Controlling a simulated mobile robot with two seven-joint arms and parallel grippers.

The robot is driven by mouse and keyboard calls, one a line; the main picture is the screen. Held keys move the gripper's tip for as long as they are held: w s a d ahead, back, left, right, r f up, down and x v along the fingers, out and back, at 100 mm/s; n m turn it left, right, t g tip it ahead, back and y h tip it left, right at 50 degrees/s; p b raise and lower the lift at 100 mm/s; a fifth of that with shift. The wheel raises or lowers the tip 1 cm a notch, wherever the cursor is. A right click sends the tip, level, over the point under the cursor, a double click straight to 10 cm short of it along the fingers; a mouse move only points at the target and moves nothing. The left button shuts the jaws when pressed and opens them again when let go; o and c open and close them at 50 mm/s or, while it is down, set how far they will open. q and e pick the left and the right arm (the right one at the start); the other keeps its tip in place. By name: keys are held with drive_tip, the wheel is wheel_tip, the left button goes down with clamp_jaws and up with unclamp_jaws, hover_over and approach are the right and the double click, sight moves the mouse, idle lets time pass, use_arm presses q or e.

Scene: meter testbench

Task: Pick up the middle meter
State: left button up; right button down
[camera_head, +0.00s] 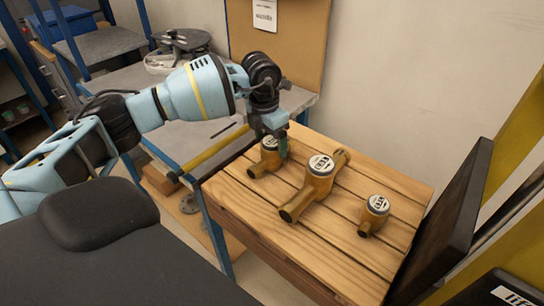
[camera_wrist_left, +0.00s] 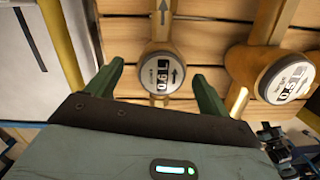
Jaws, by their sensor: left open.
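Three brass meters with round white dials stand on a slatted wooden table (camera_head: 330,268). The middle meter (camera_head: 316,182) is the largest, with pipe ends pointing to the back right and front left. The left meter (camera_head: 264,163) is smaller and partly hidden by my left gripper. The right meter (camera_head: 374,214) stands alone. My left gripper (camera_head: 280,146) is at the left meter, open. In the left wrist view its two green fingers (camera_wrist_left: 160,88) lie on either side of the left meter's dial (camera_wrist_left: 158,75). The middle meter (camera_wrist_left: 282,78) lies to the right, outside the fingers. My right gripper is not in view.
A dark panel (camera_head: 446,225) stands upright at the table's right edge. A grey workbench (camera_head: 205,135) with a yellow bar adjoins the table at the left. A brown board (camera_head: 280,45) is on the wall behind. The front of the wooden table is clear.

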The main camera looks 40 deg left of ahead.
use_arm(q)
drive_tip(key=f, duration=0.5)
drive_tip(key=shift+w+d, duration=0.2)
drive_tip(key=shift+w, duration=0.15)
drive_tip(key=c, duration=1.6)
